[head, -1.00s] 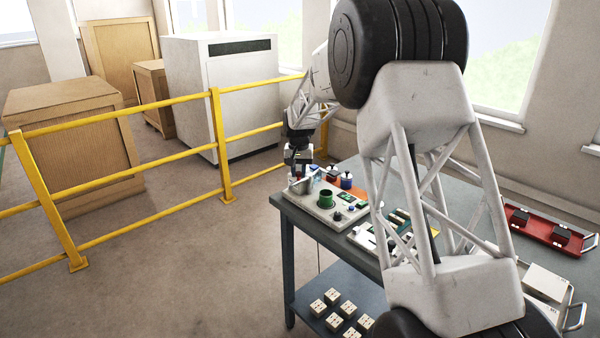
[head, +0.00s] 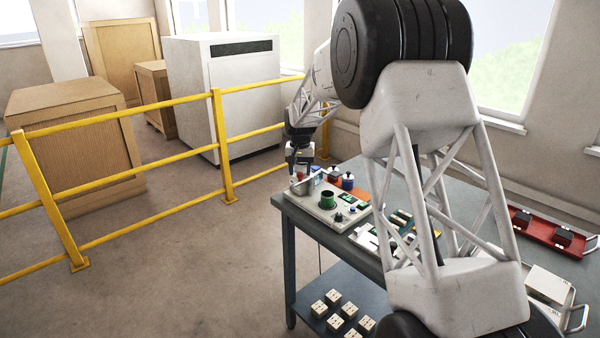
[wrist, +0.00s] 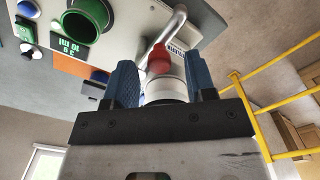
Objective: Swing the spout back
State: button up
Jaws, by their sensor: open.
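The spout (wrist: 178,28) is a bent silver tube in the wrist view, with a red part (wrist: 158,60) at its near end. A white and grey round body (wrist: 164,88) lies just below the red part. My gripper (wrist: 161,80) is open, with one blue finger on each side of the red part and round body. I cannot tell whether either finger touches them. In the head view my gripper (head: 300,169) is over the far left corner of the light panel (head: 322,213); the spout is too small there to make out clearly.
A green ring (head: 327,198) and blue knobs (head: 347,181) stand on or beside the panel. The grey table (head: 300,222) also holds a board with several small parts. Yellow railing (head: 221,140) runs behind it. A red tray (head: 545,231) lies at the right.

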aim_at(300, 173)
jog(key=shift+r, duration=3.45)
jog(key=shift+s+d+r, duration=0.15)
jog(key=s+d+r, duration=0.4)
jog(key=s+d, duration=0.1)
jog(key=s, duration=0.5)
jog(key=s+d+r+t, duration=0.1)
jog(key=s+d+r, duration=0.35)
jog(key=s, duration=0.45)
jog(key=s+d+r, duration=0.4)
jog(key=s+d, duration=0.2)
jog(key=s, duration=0.4)
jog(key=s+d+f, duration=0.2)
jog(key=s, duration=0.9)
jog(key=s+d+f+t, duration=0.1)
jog(key=s+d+f, duration=0.2)
jog(key=s, duration=0.8)
jog(key=s+d+f, duration=0.2)
jog(key=s, duration=0.8)
jog(key=shift+s+d+f+t, duration=0.3)
jog(key=shift+s+d, duration=0.1)
